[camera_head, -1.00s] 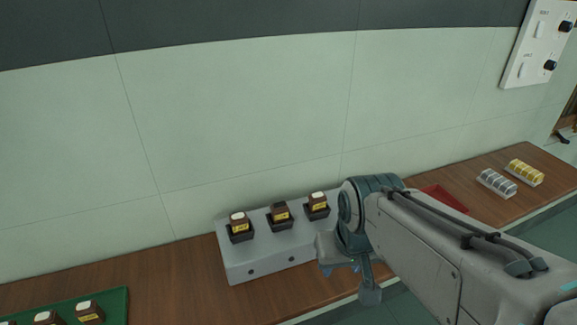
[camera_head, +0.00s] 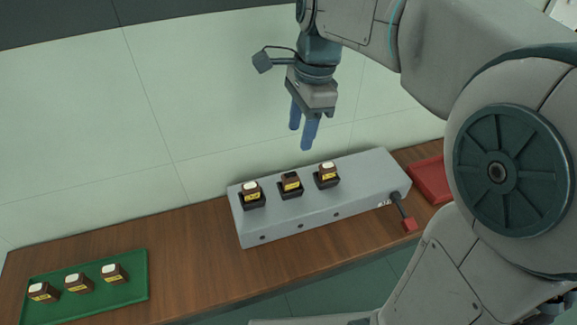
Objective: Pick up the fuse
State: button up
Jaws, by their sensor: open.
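Three brown fuses with yellow labels sit in black sockets on a grey box (camera_head: 350,205): a left fuse (camera_head: 251,189), a middle fuse (camera_head: 291,181) and a right fuse (camera_head: 327,171). Three similar white-topped fuses (camera_head: 78,281) lie on a green tray (camera_head: 125,292) at the lower left. My gripper (camera_head: 303,138) has blue fingers pointing down, open and empty. In the picture it hangs above the middle and right fuses, apart from them.
A lever with a red knob (camera_head: 410,225) sticks out from the right front of the box. A red tray (camera_head: 431,180) lies right of it, partly behind my arm. The wooden bench (camera_head: 185,240) is bare between green tray and box.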

send_over(291, 175)
jog(key=f, duration=0.8)
jog(key=shift+d+f, duration=0.15)
jog(key=shift+d, duration=0.1)
jog(key=shift+a+f+p, duration=0.15)
jog(key=shift+f+p, duration=0.05)
jog(key=shift+f, duration=1.1)
jog(key=shift+a+f+p, duration=0.15)
jog(key=shift+f+p, duration=0.05)
jog(key=shift+f, duration=1.1)
grip_shut()
